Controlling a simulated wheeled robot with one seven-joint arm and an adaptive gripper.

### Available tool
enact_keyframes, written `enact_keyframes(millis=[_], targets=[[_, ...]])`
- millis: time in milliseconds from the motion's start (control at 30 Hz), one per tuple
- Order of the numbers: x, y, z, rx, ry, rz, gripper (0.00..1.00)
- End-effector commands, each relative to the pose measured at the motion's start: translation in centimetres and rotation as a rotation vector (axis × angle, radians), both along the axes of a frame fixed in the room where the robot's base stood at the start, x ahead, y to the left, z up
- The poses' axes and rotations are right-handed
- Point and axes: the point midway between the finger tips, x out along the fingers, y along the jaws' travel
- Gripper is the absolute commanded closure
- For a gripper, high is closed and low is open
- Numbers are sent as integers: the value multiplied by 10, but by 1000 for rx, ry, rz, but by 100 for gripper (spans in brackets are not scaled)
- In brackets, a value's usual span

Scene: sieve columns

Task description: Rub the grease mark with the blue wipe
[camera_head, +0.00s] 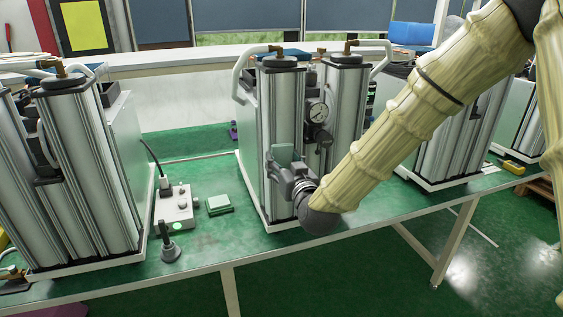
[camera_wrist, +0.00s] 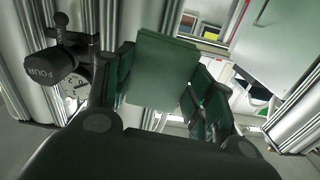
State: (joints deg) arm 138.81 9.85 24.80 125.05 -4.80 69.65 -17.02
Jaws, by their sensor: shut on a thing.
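My gripper (camera_head: 290,172) is in front of the middle sieve column unit (camera_head: 250,130), above the green bench. It is shut on a flat grey-green pad (camera_head: 284,155). In the wrist view the pad (camera_wrist: 160,70) stands up between the dark fingers (camera_wrist: 165,95), close to the silver columns. The pad looks green rather than blue. A small flat blue thing (camera_head: 292,52) lies on top of the middle unit, and I cannot tell whether it is a wipe. I cannot make out a grease mark in either view; the gripper and arm hide part of the unit's front.
A similar green pad (camera_head: 219,204) lies on the bench, right of a grey control box (camera_head: 174,208). A dark knob on a stand (camera_head: 168,243) is near the front edge. A gauge (camera_head: 318,112) is on the middle unit. Other column units (camera_head: 85,170) stand left and right.

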Motion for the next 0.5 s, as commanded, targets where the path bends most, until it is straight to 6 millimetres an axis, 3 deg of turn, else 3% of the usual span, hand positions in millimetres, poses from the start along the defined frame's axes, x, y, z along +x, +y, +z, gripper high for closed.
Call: enact_keyframes(millis=[267,500], targets=[[-2,0,0,0,0,0,76],[-16,-5,-1,0,0,0,76]])
